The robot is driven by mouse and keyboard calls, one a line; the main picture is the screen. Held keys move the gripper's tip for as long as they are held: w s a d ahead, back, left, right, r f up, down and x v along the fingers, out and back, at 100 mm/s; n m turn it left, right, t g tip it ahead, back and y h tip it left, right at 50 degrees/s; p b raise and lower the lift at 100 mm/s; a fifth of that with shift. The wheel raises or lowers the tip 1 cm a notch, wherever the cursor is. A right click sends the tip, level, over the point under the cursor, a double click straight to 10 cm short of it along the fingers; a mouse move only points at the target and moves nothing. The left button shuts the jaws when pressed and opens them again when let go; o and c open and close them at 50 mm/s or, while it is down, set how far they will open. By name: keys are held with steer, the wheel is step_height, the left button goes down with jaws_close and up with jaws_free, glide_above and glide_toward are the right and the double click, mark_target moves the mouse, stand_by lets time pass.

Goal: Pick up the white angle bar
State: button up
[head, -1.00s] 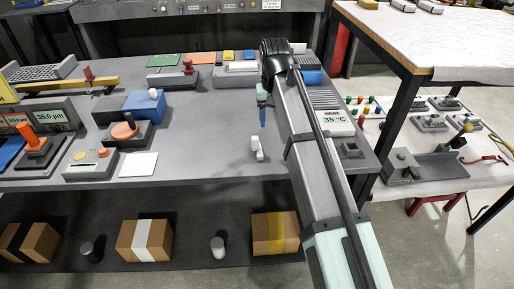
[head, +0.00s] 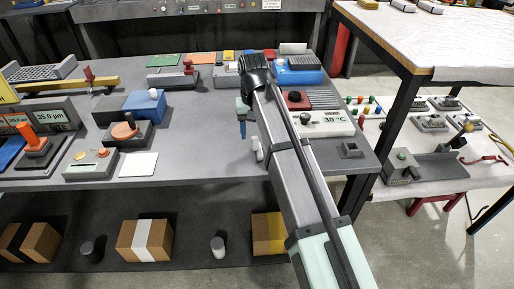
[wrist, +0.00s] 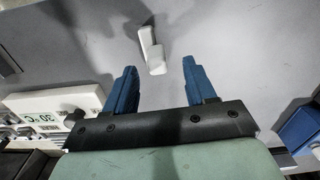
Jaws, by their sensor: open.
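The white angle bar (wrist: 151,50) lies on the grey table, ahead of and between my fingertips in the wrist view. It shows a short upright flange and a flat foot. In the head view the angle bar (head: 257,148) is partly hidden behind my arm. My gripper (wrist: 160,78) is open and empty, with two blue fingers spread apart and pointing toward the bar without touching it. In the head view my gripper (head: 242,128) hangs over the table, just behind and left of the bar.
A white square plate (head: 139,164) and an orange-topped unit (head: 124,131) lie to the left. The table around the bar is mostly clear.

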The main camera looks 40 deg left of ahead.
mark_target(255, 138)
steer(key=shift+w+d+f, duration=0.1)
steer(key=shift+w+f, duration=0.05)
steer(key=shift+f, duration=2.55)
jaws_close()
steer(key=shift+r, duration=0.15)
step_height(255, 138, up, 10)
steer(key=shift+f, duration=0.1)
